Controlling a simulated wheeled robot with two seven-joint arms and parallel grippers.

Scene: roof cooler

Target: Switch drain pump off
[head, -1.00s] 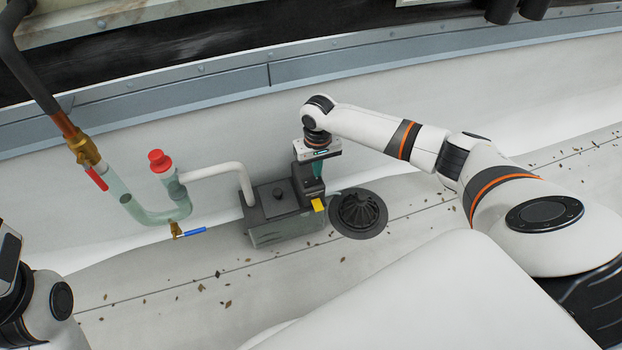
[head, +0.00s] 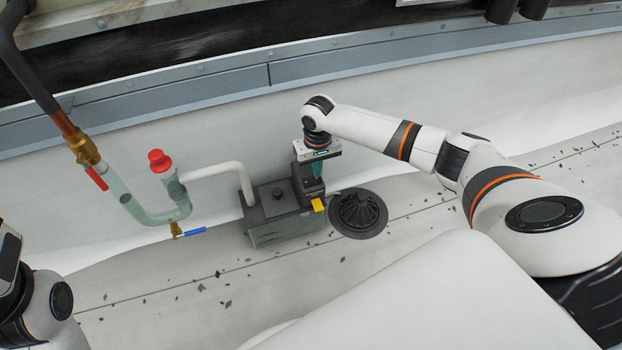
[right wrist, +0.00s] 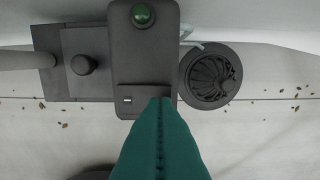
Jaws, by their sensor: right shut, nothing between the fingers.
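The drain pump (head: 283,230) is a dark grey box with a black knob, low against the white wall. A taller dark control box (right wrist: 143,60) stands on its right side, with a green dome (right wrist: 143,15) at one end and a small light-coloured switch (right wrist: 127,100) near the other. My right gripper (right wrist: 161,104) has teal fingers, shut and empty, pointing down over the control box's near end just right of the switch. I cannot tell whether they touch the box. The switch is hidden in the head view. Only part of my left arm shows at the left edge; its fingers are out of sight.
A round black drain grate (head: 358,213) lies right of the pump. A white pipe (head: 215,170) joins the pump on the left. Beyond are a clear trap with a red cap (head: 159,160) and a blue-handled valve (head: 192,232). A yellow tab (head: 318,204) shows on the pump.

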